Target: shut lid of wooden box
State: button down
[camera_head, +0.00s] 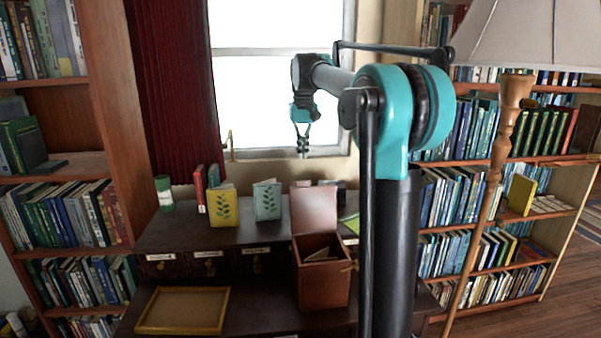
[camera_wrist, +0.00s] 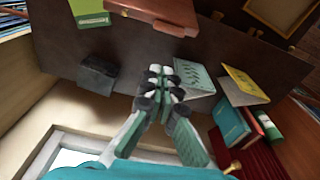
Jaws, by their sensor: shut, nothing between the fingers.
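The wooden box (camera_head: 325,285) stands on the front right of the dark desk. Its reddish-brown lid (camera_head: 317,208) is open and stands upright at the back edge. Something pale lies inside the box. In the wrist view, the lid (camera_wrist: 155,12) shows at the top edge, partly cut off. My gripper (camera_head: 303,151) is shut and empty, high in front of the window, behind and above the box and apart from it. Its fingertips (camera_wrist: 160,75) meet in the wrist view.
Two leaf-patterned books, yellow (camera_head: 224,207) and pale green (camera_head: 267,200), stand left of the lid. A green can (camera_head: 164,193) stands farther left. A wooden tray (camera_head: 182,310) lies at the front left. A floor lamp (camera_head: 497,150) stands at right. A dark block (camera_wrist: 98,76) sits near the window.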

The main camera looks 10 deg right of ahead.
notch_tip(320, 180, down, 9)
jog(key=w, duration=0.2)
jog(key=shift+s+r+m, duration=0.15)
jog(key=shift+s+r, duration=0.1)
jog(key=shift+s, duration=0.35)
jog(key=shift+s+r+m, duration=0.1)
jog(key=shift+s+r, duration=0.1)
jog(key=shift+s, duration=0.45)
jog(key=shift+s+r+m, duration=0.15)
jog(key=shift+s+r, duration=0.1)
jog(key=shift+s, duration=0.35)
jog(key=shift+s, duration=0.1)
